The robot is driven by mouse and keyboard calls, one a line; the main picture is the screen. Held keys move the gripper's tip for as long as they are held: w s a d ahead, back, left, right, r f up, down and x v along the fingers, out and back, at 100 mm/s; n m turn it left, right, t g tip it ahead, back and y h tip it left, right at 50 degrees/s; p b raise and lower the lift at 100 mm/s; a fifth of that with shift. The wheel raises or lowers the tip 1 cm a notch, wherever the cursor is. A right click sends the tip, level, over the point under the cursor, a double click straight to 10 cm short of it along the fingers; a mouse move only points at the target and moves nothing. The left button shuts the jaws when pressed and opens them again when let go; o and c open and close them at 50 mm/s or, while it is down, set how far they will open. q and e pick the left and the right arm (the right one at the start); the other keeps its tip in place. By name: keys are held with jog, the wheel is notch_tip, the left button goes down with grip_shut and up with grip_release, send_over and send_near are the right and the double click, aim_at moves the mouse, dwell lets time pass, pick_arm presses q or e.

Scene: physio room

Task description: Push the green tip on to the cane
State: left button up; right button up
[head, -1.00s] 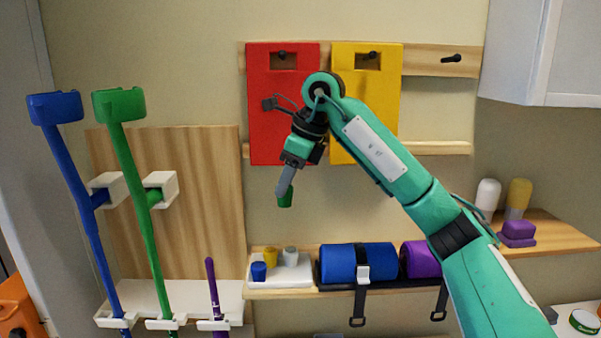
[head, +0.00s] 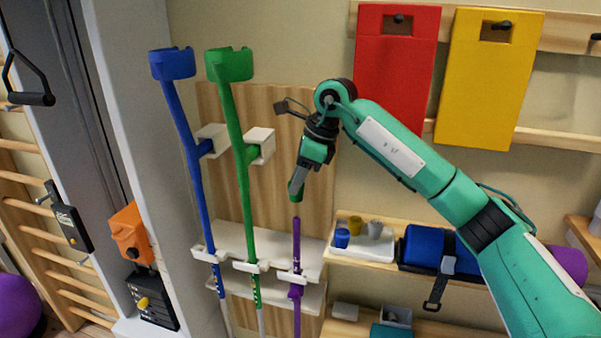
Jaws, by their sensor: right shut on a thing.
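My right gripper (head: 299,180) is shut on the green tip (head: 296,194), which points downward. The purple cane (head: 296,250) stands upright in the rack at the right end of the white shelf. Its top end is directly below the green tip in the head view. My left gripper is not in view.
A green crutch (head: 236,130) and a blue crutch (head: 184,130) stand in the rack left of the cane. A white tray (head: 375,250) with small coloured tips lies on the wooden shelf to the right. Red (head: 396,75) and yellow (head: 485,85) boards hang above.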

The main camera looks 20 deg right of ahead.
aim_at(301, 195)
notch_tip(301, 195, down, 2)
jog(key=shift+f+b, duration=0.2)
jog(key=shift+b, duration=0.25)
jog(key=shift+f+b, duration=0.8)
jog(key=shift+f, duration=0.25)
jog(key=shift+f+b, duration=0.2)
jog(key=shift+b, duration=0.4)
dwell(0.8)
jog(key=shift+f+b, duration=0.35)
jog(key=shift+f, duration=0.15)
dwell(0.3)
jog(key=shift+s+a+f+b, duration=0.15)
jog(key=shift+s+f+b, duration=0.05)
jog(key=shift+f+b, duration=0.25)
jog(key=shift+s+a+f+b, duration=0.15)
jog(key=shift+f+b, duration=0.2)
jog(key=shift+f, duration=0.2)
